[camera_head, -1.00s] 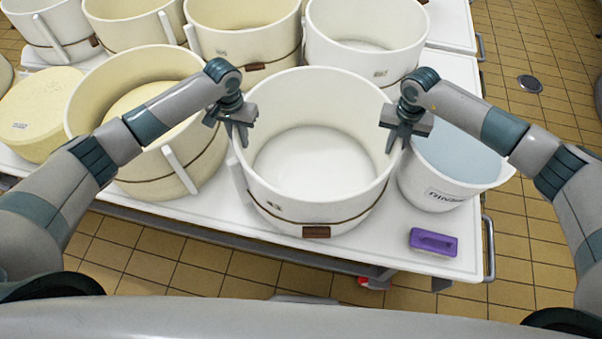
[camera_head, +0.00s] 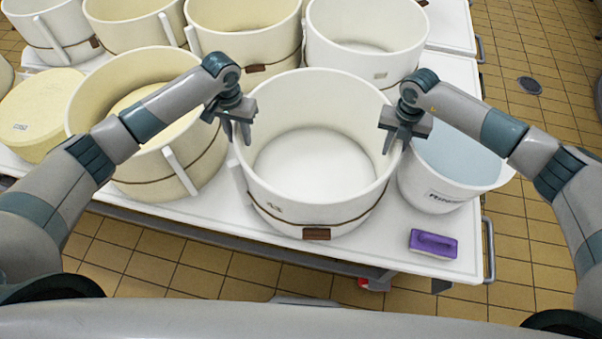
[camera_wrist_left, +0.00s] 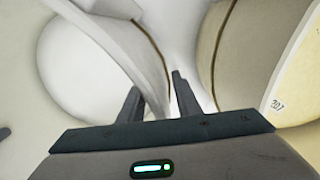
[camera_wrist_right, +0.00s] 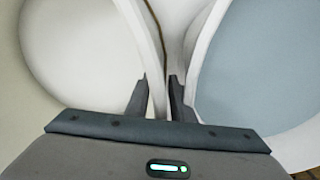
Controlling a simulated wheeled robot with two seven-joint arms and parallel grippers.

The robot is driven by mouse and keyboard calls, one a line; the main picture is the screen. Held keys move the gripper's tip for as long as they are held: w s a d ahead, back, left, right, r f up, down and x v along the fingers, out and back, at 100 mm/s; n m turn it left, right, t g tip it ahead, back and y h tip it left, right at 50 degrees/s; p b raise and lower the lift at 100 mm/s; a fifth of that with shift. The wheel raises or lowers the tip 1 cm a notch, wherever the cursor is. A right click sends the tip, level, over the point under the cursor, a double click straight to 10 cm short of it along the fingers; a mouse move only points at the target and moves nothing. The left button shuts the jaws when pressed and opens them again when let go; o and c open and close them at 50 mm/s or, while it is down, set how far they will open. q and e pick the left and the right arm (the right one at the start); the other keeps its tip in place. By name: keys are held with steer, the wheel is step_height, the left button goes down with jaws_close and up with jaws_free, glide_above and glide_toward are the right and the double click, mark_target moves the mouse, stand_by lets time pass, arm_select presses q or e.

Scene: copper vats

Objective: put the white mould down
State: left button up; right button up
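The white mould (camera_head: 315,213), a round tub with a brown band and label, is upright at the front of the white table (camera_head: 225,222) and looks to rest on it. My left gripper (camera_head: 238,133) is at its left rim, fingers spread on either side of the wall, with a gap showing in the left wrist view (camera_wrist_left: 157,100). My right gripper (camera_head: 397,142) is at the right rim, its fingers apart around the wall, one inside and one outside, as the right wrist view (camera_wrist_right: 158,88) shows. The mould's underside is hidden.
A cream vat (camera_head: 160,185) is close at the left; another white mould (camera_head: 365,62) stands behind. A cheese wheel (camera_head: 35,120) lies far left.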

arm_select(q)
steer(key=shift+a+r, duration=0.1)
steer(key=shift+r, duration=2.8)
arm_select(e)
steer(key=shift+d, duration=0.2)
steer(key=shift+r, duration=0.1)
steer(key=shift+r, duration=3.85)
steer(key=shift+a+r, duration=0.1)
steer(key=shift+a+r, duration=0.1)
steer(key=shift+r, duration=0.1)
arm_select(q)
steer(key=shift+a+p, duration=0.65)
steer(key=shift+a, duration=0.6)
arm_select(e)
steer(key=shift+r, duration=0.4)
